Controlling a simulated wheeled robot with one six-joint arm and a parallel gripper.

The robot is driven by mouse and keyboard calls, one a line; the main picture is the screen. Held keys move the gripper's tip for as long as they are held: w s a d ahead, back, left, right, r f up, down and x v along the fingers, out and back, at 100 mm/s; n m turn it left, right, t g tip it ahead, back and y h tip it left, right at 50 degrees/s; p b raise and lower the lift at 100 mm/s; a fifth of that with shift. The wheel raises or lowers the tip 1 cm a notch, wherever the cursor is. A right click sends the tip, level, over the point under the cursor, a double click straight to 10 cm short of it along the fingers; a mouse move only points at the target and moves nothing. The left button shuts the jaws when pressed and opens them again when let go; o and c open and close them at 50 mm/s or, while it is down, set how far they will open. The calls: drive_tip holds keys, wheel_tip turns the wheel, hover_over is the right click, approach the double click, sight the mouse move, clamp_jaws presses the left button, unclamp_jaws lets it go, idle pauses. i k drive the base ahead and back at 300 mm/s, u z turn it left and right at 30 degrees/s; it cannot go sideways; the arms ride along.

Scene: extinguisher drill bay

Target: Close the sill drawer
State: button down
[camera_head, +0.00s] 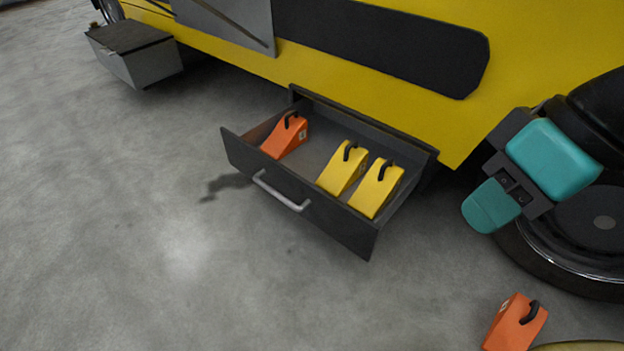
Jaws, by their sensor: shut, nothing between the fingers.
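The sill drawer (312,217) is dark grey and stands pulled out under the yellow vehicle body. Its light metal bar handle (280,193) is on the front panel. An orange wedge (286,136) lies inside at the left, and two yellow wedges, one in the middle (343,168) and one at the right (377,188), lie beside it; each has a black handle. My gripper (490,206), teal and dark grey, is shut and empty. In the picture it is right of the drawer, apart from it, in front of the wheel.
The yellow vehicle (375,110) runs along the back, with a black wheel (600,222) at the right. An orange wedge (514,322) lies on the floor at the lower right. A grey box (135,60) juts from the vehicle at the upper left. The floor before the drawer is clear.

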sight(291, 179)
drive_tip(key=z, duration=0.05)
drive_tip(key=i, duration=0.85)
drive_tip(key=u, duration=1.25)
